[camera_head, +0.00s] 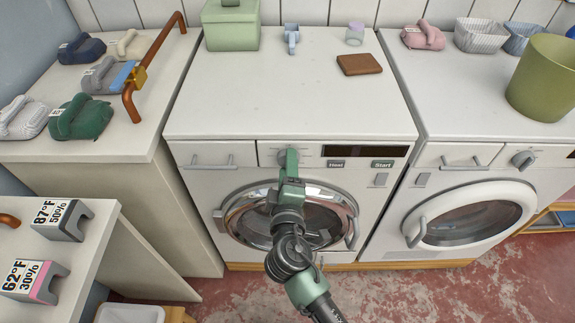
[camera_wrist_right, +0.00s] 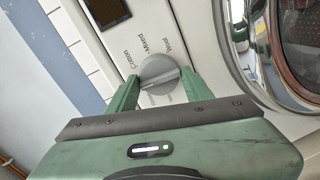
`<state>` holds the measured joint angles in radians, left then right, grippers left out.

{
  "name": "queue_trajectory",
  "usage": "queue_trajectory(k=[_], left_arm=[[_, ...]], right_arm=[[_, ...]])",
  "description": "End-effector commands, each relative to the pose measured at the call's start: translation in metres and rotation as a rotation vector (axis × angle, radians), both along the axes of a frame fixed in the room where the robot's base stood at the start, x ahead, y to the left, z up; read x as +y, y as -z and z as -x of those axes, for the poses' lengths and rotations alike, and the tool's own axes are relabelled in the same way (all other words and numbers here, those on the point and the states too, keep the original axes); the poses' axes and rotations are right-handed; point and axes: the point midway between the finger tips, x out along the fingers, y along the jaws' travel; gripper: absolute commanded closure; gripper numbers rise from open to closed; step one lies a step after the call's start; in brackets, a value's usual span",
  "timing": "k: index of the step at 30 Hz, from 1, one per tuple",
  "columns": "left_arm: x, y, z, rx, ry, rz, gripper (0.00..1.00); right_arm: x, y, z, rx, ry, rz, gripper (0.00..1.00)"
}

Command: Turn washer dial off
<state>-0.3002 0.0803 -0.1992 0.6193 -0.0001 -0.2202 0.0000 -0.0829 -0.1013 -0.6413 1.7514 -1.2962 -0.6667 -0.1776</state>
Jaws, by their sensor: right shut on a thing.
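The middle washer (camera_head: 290,85) has a grey round dial on its front panel, mostly hidden behind my gripper in the head view. The dial (camera_wrist_right: 158,72) shows in the right wrist view, with the labels Cotton, Mixed and Wool around it. The labels on its near side are hidden, and I cannot tell which setting it points to. My right gripper (camera_head: 288,156) is at the panel. In the right wrist view its two green fingers (camera_wrist_right: 160,82) are shut on the dial, one on each side. My left gripper is not in view.
The round glass door (camera_head: 325,232) is below the dial, behind my right arm. Heat (camera_head: 336,163) and Start (camera_head: 382,163) buttons are right of it. A second machine (camera_head: 470,215) with its own dial (camera_head: 522,160) stands at the right. A brown pad (camera_head: 359,64) lies on top.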

Motion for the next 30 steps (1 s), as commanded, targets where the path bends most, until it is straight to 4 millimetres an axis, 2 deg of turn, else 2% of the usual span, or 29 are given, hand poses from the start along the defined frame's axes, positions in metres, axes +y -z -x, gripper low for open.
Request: queue_trajectory(k=[1, 20, 21, 22, 30], left_arm=[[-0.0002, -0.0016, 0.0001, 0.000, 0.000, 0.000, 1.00], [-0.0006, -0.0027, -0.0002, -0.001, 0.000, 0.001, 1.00], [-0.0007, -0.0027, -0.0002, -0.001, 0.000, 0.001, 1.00], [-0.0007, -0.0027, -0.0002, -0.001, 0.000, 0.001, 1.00], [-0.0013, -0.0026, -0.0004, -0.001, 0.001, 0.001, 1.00]], right_arm=[[-0.0020, -0.0050, -0.0023, -0.008, 0.006, 0.014, 0.90], [-0.0018, -0.0063, -0.0029, -0.012, 0.004, 0.056, 0.90], [-0.0018, -0.0064, -0.0029, -0.013, 0.005, 0.056, 0.38], [-0.0018, -0.0063, -0.0028, -0.012, 0.004, 0.056, 0.30], [-0.0005, -0.0030, -0.0012, -0.006, 0.002, 0.055, 0.30]])
